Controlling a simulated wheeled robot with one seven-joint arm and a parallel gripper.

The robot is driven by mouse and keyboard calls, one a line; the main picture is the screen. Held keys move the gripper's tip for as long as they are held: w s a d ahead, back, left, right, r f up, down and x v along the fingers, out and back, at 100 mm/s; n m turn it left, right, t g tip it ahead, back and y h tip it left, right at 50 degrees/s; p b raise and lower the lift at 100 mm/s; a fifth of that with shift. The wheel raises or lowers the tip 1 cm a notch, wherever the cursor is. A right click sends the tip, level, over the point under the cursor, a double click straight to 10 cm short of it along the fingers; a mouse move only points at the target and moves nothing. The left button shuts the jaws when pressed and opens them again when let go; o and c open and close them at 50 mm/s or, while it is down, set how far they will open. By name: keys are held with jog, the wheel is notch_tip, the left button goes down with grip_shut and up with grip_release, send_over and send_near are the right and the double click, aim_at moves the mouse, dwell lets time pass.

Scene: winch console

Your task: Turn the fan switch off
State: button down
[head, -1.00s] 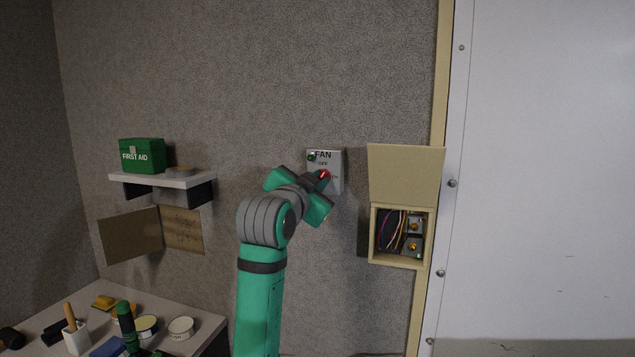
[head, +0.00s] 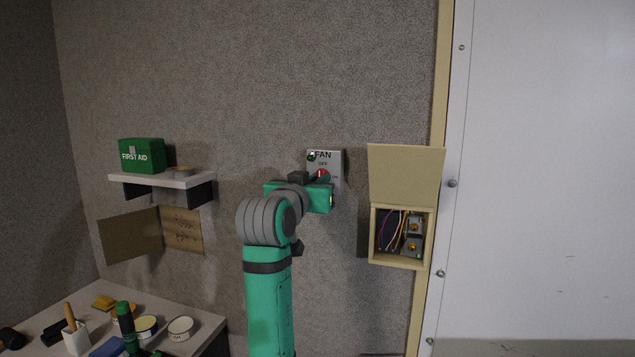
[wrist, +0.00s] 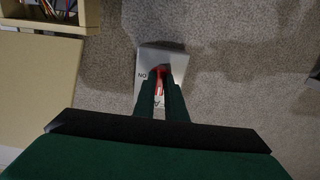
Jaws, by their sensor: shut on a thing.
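The fan switch is a grey plate (head: 338,160) on the wall, marked FAN, OFF and ON, with a small green lamp (head: 311,156) at its upper left. Its red knob (head: 323,173) is partly covered by my gripper (head: 321,177) in the head view. In the wrist view, the fingers of my gripper (wrist: 161,88) are shut around the red knob (wrist: 160,73), in front of the plate (wrist: 181,64). The ON mark shows beside it there. The knob's exact pointing direction is mostly hidden by the fingers.
An open beige box (head: 400,263) with wires hangs to the right of the switch. A shelf (head: 150,179) with a green first aid box (head: 142,155) is at the left. A cluttered bench (head: 205,322) stands lower left. The wall above the switch is clear.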

jog(key=shift+d, duration=0.1)
jog(key=c, duration=1.8)
grip_release()
jog(key=v, duration=1.1)
jog(key=shift+w, duration=0.2)
